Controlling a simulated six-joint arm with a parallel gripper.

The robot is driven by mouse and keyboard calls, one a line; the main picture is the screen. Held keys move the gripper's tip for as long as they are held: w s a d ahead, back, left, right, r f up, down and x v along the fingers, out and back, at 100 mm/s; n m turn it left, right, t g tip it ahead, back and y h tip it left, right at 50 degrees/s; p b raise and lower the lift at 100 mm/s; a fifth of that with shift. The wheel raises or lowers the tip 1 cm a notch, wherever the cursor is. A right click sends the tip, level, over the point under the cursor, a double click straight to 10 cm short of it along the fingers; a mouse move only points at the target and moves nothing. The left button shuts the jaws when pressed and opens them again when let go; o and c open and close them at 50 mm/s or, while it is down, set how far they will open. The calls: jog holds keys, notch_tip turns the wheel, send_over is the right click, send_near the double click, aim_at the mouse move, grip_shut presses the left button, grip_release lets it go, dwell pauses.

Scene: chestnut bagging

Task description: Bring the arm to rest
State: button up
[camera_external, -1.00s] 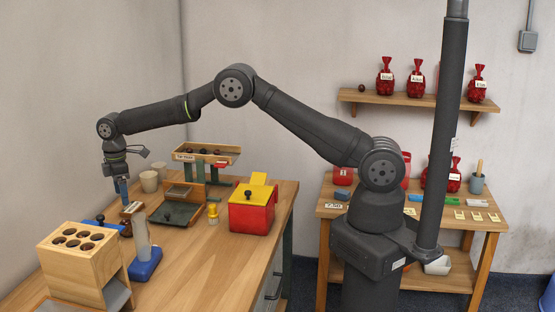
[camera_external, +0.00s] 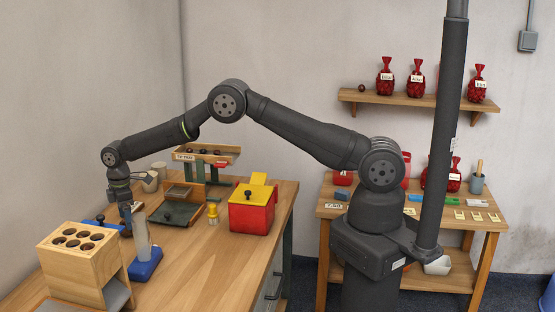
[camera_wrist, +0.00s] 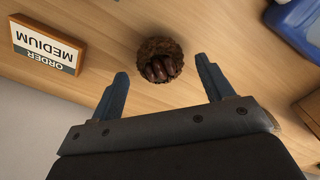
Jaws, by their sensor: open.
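My gripper (camera_external: 128,226) hangs low over the left part of the wooden table, behind the block with holes. In the wrist view my gripper (camera_wrist: 163,78) is open, with its two blue fingers apart. A round, brown, bristly husk (camera_wrist: 158,43) with several dark chestnuts in it lies on the table ahead of and between the fingertips. No finger is seen touching it. In the external view I cannot make out the husk behind the arm and the nearby objects.
An ORDER MEDIUM sign (camera_wrist: 46,46) lies left of the husk. A blue base (camera_external: 146,265) with a clear upright tube stands close by. The wooden block with holes (camera_external: 70,262) is in front. A red box (camera_external: 250,216) and wooden rack (camera_external: 206,155) stand farther right and back.

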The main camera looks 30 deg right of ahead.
notch_tip(320, 180, down, 4)
jog(key=shift+r, duration=2.25)
jog(key=shift+f, duration=0.1)
